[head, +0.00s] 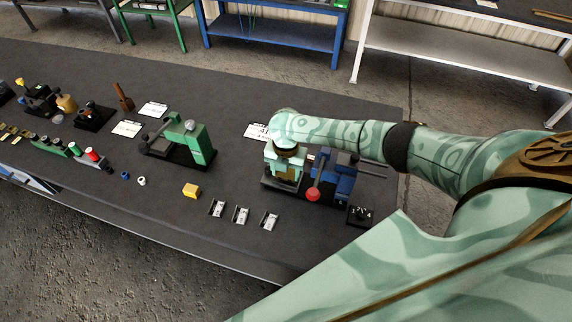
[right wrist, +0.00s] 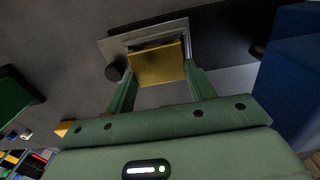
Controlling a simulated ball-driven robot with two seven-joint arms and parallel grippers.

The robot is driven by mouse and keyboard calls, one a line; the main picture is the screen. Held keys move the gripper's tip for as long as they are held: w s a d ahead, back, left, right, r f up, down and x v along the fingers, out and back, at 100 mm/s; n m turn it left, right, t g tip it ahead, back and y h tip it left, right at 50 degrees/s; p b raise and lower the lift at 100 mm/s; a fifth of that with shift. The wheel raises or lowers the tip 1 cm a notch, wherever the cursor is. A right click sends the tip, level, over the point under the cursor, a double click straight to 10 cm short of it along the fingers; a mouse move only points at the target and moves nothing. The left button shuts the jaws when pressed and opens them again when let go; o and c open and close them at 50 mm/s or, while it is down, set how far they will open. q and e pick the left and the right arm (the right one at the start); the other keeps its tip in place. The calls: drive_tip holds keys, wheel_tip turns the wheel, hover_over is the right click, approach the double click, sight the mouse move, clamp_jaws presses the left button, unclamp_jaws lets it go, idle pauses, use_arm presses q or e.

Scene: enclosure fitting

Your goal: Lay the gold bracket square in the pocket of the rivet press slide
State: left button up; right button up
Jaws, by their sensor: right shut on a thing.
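The gold bracket (right wrist: 158,66) is between the two green fingers of my right gripper (right wrist: 160,82), which is shut on it in the right wrist view. Its far edge overlaps the pocket of the grey slide plate (right wrist: 113,45); I cannot tell whether it touches the pocket floor. In the head view my right gripper (head: 284,180) points down just left of the blue press (head: 338,182) with the red ball lever. The bracket cannot be made out there. My left gripper is not in view.
A black knob (right wrist: 115,71) stands beside the slide plate. Open bench lies between the two presses.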

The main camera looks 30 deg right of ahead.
sight(287, 174)
drive_tip(key=o, duration=1.1)
drive_tip(key=shift+o, duration=0.5)
drive_tip(key=shift+s, duration=0.1)
drive_tip(key=shift+r, duration=0.25)
wheel_tip(287, 174, up, 16)
drive_tip(key=p, duration=0.4)
drive_tip(key=shift+d+f, duration=0.15)
